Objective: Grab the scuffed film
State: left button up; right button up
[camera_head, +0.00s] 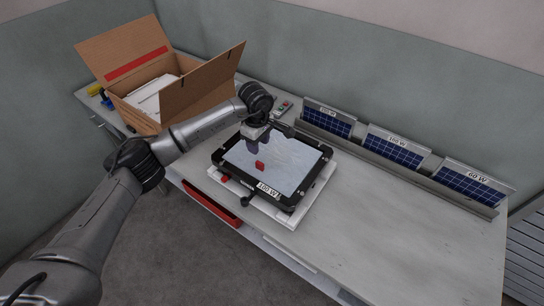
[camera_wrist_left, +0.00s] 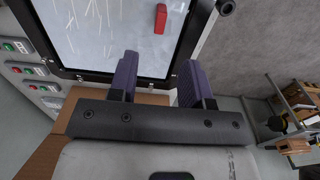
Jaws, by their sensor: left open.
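The scuffed film (camera_head: 292,162) is a pale, scratched sheet covering the face of a black floodlight housing (camera_head: 267,189) labelled 100 W. A red tab (camera_head: 260,165) sits on the film near its front left side. In the left wrist view the film (camera_wrist_left: 92,32) shows white scratches, and the red tab (camera_wrist_left: 161,18) lies beyond the fingertips. My left gripper (camera_head: 252,149) hangs over the left part of the film, hiding some of it. It is open and empty, its purple fingers (camera_wrist_left: 159,62) apart, short of the tab. My right gripper is not in view.
The housing rests on a white base (camera_head: 317,193) on the grey bench (camera_head: 400,222). An open cardboard box (camera_head: 205,90) stands at the back left. Several solar panels (camera_head: 393,150) stand in a rail at the back right. The front right of the bench is clear.

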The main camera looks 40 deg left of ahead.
aim_at(260, 163)
pick_arm(q)
jog(key=shift+d+f+b, duration=0.15)
jog(key=shift+f+b, duration=0.4)
jog(key=shift+f, duration=4.65)
grip_shut()
